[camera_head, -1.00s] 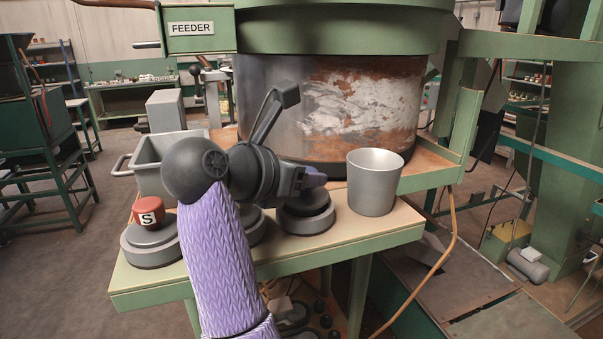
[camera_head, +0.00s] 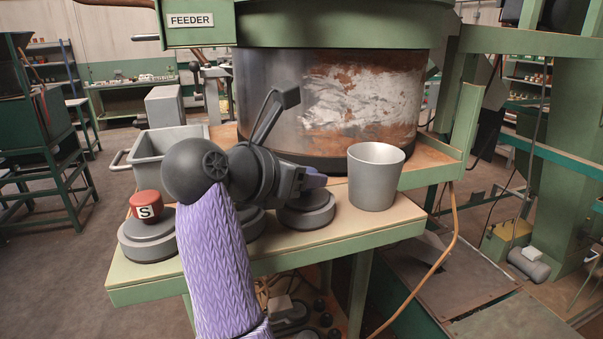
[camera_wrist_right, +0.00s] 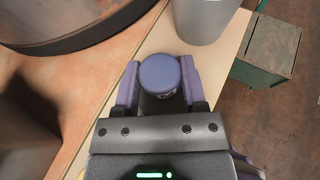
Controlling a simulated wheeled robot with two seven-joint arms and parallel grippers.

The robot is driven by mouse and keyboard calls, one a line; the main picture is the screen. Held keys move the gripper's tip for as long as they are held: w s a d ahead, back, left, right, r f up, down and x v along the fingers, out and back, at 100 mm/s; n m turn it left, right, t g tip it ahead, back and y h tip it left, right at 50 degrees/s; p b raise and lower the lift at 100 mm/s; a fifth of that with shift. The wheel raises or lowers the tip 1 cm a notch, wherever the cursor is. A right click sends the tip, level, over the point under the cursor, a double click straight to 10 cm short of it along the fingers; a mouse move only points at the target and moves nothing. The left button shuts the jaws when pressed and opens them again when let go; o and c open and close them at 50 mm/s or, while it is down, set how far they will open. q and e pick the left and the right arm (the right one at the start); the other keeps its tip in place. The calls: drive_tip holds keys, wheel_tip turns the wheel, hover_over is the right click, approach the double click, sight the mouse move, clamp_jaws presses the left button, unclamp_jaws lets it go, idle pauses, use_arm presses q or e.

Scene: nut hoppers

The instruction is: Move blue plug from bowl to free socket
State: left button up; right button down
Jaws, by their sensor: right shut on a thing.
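My right gripper (camera_head: 308,180) reaches right over the bench, just above a round grey socket base (camera_head: 308,216). In the right wrist view its two purple fingers (camera_wrist_right: 160,88) are shut on the blue plug, whose round blue top (camera_wrist_right: 160,70) faces the camera. In the head view the plug is mostly hidden by the gripper. I cannot tell whether the plug touches the socket. A grey tapered bowl (camera_head: 374,182) stands upright just right of the gripper. A red plug marked S (camera_head: 148,206) sits on the left base (camera_head: 150,240). Another base (camera_head: 255,226) is partly behind my arm. My left gripper is not in view.
A large rusty feeder drum (camera_head: 330,100) stands close behind the bench. A grey handled bin (camera_head: 165,150) is at the back left. The bench's front edge (camera_head: 290,256) runs below the bases. A cable (camera_head: 452,240) hangs off the right side.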

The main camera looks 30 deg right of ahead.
drive_tip(key=shift+c, duration=2.2)
unclamp_jaws()
drive_tip(key=p+v, duration=0.3)
drive_tip(key=v, duration=0.8)
